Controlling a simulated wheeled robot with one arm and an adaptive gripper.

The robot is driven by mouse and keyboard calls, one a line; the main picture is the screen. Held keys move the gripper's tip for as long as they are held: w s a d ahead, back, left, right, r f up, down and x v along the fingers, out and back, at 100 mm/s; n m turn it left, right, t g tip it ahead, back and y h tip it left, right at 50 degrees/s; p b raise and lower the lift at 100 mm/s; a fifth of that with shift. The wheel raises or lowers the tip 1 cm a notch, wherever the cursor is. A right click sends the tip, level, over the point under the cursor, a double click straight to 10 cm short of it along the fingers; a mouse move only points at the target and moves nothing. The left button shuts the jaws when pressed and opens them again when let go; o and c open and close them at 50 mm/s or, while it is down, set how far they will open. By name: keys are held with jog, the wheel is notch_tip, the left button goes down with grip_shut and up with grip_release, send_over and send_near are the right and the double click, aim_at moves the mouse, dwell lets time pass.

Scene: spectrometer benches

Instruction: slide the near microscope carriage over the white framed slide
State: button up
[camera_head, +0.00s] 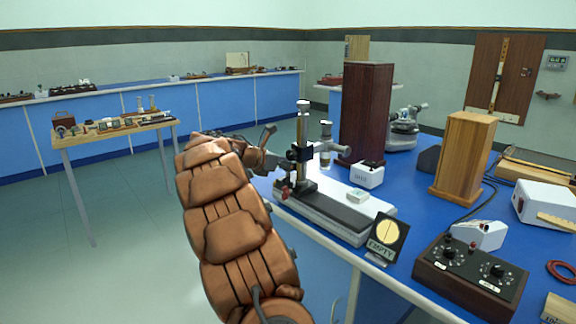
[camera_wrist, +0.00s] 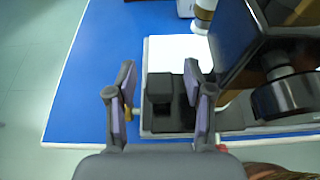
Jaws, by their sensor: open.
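The near microscope carriage (camera_head: 303,150) is a black upright column with a silver top and a microscope tube (camera_head: 326,140) at its right. It stands near the left end of a grey-and-white bench bed (camera_head: 325,222) with a dark top. A small white piece (camera_head: 357,196), seemingly the white framed slide, lies on the bed to the right of the carriage. My gripper (camera_wrist: 160,72) is open. In the wrist view its fingers are either side of a black block (camera_wrist: 160,88), seemingly part of the carriage; contact cannot be told. In the head view my arm partly hides the gripper.
A round-faced card reading EMPTY (camera_head: 387,236) stands at the bed's near right. A white box (camera_head: 366,175) and a tall dark red cabinet (camera_head: 366,112) stand behind. A control box with knobs (camera_head: 470,275) is at right. Floor is open at left.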

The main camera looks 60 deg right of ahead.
grip_shut()
dwell(0.4)
